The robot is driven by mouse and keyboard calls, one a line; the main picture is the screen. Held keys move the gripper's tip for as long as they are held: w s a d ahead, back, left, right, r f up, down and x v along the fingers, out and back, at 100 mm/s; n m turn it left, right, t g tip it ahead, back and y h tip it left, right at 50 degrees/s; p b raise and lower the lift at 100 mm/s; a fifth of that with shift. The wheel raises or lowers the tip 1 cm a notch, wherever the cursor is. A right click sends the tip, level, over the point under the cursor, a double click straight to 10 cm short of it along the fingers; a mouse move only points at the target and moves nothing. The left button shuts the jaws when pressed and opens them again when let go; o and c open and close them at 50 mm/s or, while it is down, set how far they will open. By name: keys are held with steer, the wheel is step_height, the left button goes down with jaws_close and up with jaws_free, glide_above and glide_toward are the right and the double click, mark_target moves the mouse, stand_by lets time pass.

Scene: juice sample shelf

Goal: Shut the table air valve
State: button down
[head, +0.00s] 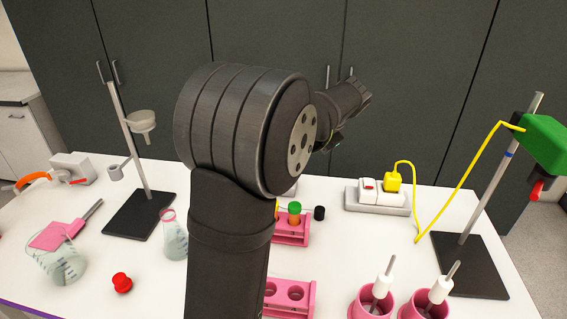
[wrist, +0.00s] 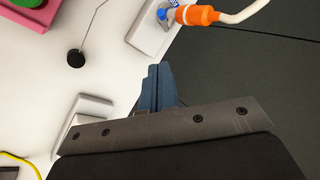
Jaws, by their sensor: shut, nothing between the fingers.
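In the wrist view, a white box (wrist: 148,30) on the table carries a blue lever (wrist: 165,13) beside an orange fitting (wrist: 194,14), from which a pale hose runs off the top edge. This looks like the air valve. In the head view my arm hides most of that area. My gripper (wrist: 159,84) shows in the wrist view with its blue-grey fingers together and empty. In the picture, its fingertips are below the blue lever and do not touch it. Another white box with a red lever (head: 77,181) and orange hose stands far left in the head view.
A pink rack (head: 291,236) and a small black-ended item (head: 319,213) lie near the middle. A power strip (head: 378,201) with a yellow plug sits at the back right. Stands, a flask (head: 173,238) and pink cups (head: 372,302) occupy the sides and front. Dark cabinets are behind.

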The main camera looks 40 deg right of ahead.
steer(key=shift+m+t+y, duration=0.5)
steer(key=shift+t+y, duration=0.1)
steer(key=shift+t, duration=0.1)
steer(key=x, duration=1.1)
steer(key=shift+s+d+f, duration=0.2)
steer(key=shift+s+f, duration=0.05)
steer(key=shift+f, duration=0.15)
steer(key=shift+a+f, duration=0.1)
steer(key=shift+a, duration=0.15)
steer(key=shift+s+a+f+n+t+h, duration=0.15)
steer(key=shift+n+t+h, duration=0.1)
steer(key=shift+t+h, duration=0.25)
steer(key=shift+s+a+f+n+t+h, duration=0.15)
steer(key=shift+n+t+h, duration=0.15)
steer(key=shift+t, duration=0.3)
steer(key=shift+a+f, duration=0.1)
steer(key=shift+f, duration=0.1)
steer(key=shift+s+a+f, duration=0.25)
steer(key=shift+f, duration=0.3)
steer(key=shift+s+a+f, duration=0.25)
steer(key=shift+f, duration=0.35)
steer(key=shift+a+f, duration=0.1)
steer(key=shift+f, duration=0.1)
